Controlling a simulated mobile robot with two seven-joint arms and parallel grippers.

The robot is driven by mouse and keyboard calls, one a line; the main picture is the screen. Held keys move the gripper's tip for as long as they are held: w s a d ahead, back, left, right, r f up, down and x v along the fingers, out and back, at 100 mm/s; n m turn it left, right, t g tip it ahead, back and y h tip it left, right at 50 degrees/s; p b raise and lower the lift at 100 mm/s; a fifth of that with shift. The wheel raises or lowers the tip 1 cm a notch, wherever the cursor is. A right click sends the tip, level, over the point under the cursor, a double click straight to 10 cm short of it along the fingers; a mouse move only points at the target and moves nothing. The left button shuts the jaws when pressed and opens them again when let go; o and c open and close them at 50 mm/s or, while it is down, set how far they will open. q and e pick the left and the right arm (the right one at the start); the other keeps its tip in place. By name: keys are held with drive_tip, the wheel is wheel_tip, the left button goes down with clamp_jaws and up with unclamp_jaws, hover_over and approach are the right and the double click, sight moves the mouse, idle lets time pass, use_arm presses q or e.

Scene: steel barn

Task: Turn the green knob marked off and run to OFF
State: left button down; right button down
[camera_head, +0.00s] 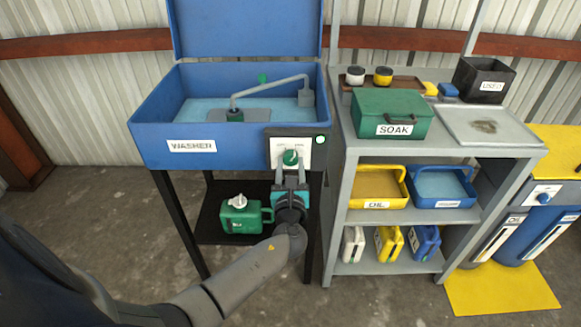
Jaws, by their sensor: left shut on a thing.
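The green knob (290,157) sits on a pale switch plate (304,147) on the front right of the blue washer (155,137). My left gripper (290,170) reaches up to it from below and is shut on the knob. The gripper hides the knob's lower part. The plate's lettering is too small to read, and I cannot tell which mark the knob points to. A small round green light (320,139) shows at the plate's upper right. My right gripper is not in view.
A green jug (240,218) stands on the dark lower shelf (208,228), left of my left wrist. A grey shelf unit (341,205) with a green SOAK box (392,114), trays and jugs stands close on the right. Concrete floor in front is clear.

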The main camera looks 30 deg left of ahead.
use_arm(q)
drive_tip(key=n+b, duration=0.1)
drive_tip(key=n, duration=0.2)
drive_tip(key=shift+f+b, duration=0.1)
drive_tip(key=shift+b, duration=0.2)
drive_tip(key=shift+n, duration=0.6)
drive_tip(key=n+b, duration=0.3)
drive_tip(key=n, duration=0.3)
drive_tip(key=shift+d+b, duration=0.15)
drive_tip(key=shift+b, duration=0.2)
drive_tip(key=shift+n+b, duration=0.65)
drive_tip(key=shift+n, duration=0.85)
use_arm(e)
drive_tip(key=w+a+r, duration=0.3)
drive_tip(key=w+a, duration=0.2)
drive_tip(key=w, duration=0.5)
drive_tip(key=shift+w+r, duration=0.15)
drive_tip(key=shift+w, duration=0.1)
use_arm(q)
drive_tip(key=shift+c, duration=1.7)
unclamp_jaws()
drive_tip(key=shift+r, duration=0.2)
